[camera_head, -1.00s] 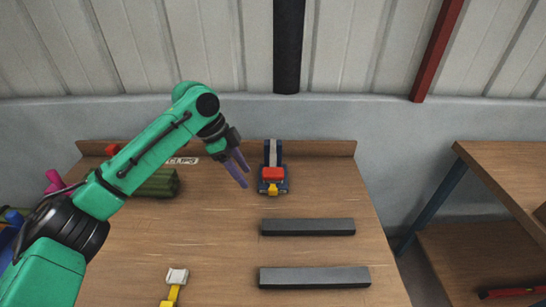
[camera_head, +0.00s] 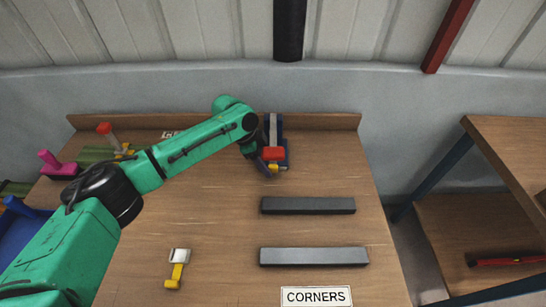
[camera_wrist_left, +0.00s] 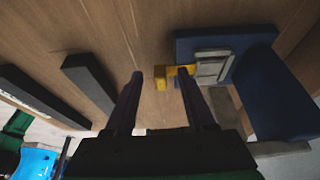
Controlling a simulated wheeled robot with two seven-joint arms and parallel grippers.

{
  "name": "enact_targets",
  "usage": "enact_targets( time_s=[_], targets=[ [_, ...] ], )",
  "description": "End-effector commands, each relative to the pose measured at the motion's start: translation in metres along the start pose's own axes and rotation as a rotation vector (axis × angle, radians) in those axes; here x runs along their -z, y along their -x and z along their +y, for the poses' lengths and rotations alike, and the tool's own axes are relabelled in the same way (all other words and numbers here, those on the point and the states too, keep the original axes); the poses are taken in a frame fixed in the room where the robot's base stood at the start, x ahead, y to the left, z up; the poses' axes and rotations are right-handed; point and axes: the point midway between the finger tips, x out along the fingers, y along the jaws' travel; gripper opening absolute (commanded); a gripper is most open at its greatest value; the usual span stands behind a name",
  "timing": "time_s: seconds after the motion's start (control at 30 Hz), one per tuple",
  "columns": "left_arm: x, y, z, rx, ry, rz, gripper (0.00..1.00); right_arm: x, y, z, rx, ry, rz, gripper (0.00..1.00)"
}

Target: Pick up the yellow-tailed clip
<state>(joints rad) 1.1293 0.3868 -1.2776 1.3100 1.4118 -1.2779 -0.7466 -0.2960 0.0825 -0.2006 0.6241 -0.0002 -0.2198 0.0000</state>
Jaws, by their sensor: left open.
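A clip with a pale head and a yellow tail (camera_head: 176,270) lies on the front left of the wooden bench. A blue fixture (camera_head: 284,150) with a red block (camera_head: 273,154) stands at the back; a yellow piece (camera_head: 273,168) sticks out at its front. In the left wrist view, the fixture (camera_wrist_left: 262,85) carries a grey-white piece (camera_wrist_left: 213,66) with a yellow tail (camera_wrist_left: 162,78). My left gripper (camera_wrist_left: 160,76) is open, its fingertips close to that tail; the right-hand finger overlaps it in the picture. In the head view my left gripper (camera_head: 264,164) is partly hidden beside the fixture.
Two dark bars (camera_head: 308,205) (camera_head: 314,257) lie on the bench in front of the fixture. A CORNERS label (camera_head: 316,296) is at the front. A magenta-handled item (camera_head: 56,164) and a red-topped item (camera_head: 105,130) are at the left. The bench middle is bare.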

Motion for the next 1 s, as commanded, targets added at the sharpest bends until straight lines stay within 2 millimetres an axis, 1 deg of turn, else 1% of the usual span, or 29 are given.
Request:
enact_targets(
  time_s=[0.1,0.23,0.27,0.3,0.37,0.4,0.77,0.87,0.97,1.0],
  targets=[
    [-0.001,-0.007,0.000,0.001,0.000,0.000,0.55,-0.001,0.001,0.000,0.000,0.000,-0.001,0.00],
    [-0.001,-0.007,0.000,0.001,0.000,0.000,0.55,-0.002,0.000,0.000,0.000,-0.001,-0.004,0.00],
    [-0.001,-0.007,0.000,0.001,0.000,0.000,0.47,-0.003,0.000,0.000,0.000,-0.001,-0.004,0.00],
    [-0.001,-0.007,0.000,0.001,0.000,0.000,0.32,-0.003,0.000,0.000,0.000,-0.001,-0.005,0.00],
    [-0.001,-0.007,0.000,0.001,0.000,0.000,0.09,-0.003,0.000,0.000,0.000,-0.001,-0.005,0.00],
    [-0.001,-0.007,0.000,0.001,0.000,0.000,0.00,-0.003,0.000,0.000,0.000,-0.001,-0.006,0.00],
    [-0.002,-0.005,-0.001,0.002,0.001,0.001,0.00,-0.005,-0.001,-0.003,0.003,-0.003,-0.008,0.00],
    [-0.005,0.002,-0.001,0.002,0.000,0.001,0.00,-0.005,-0.003,-0.003,0.004,-0.003,-0.009,0.00],
    [-0.013,0.016,-0.001,0.004,0.001,0.000,0.00,-0.006,-0.007,-0.004,0.005,-0.003,-0.009,0.00],
    [-0.019,0.022,-0.001,0.004,0.002,0.001,0.00,-0.006,-0.008,-0.004,0.005,-0.003,-0.009,0.00]
  ],
)
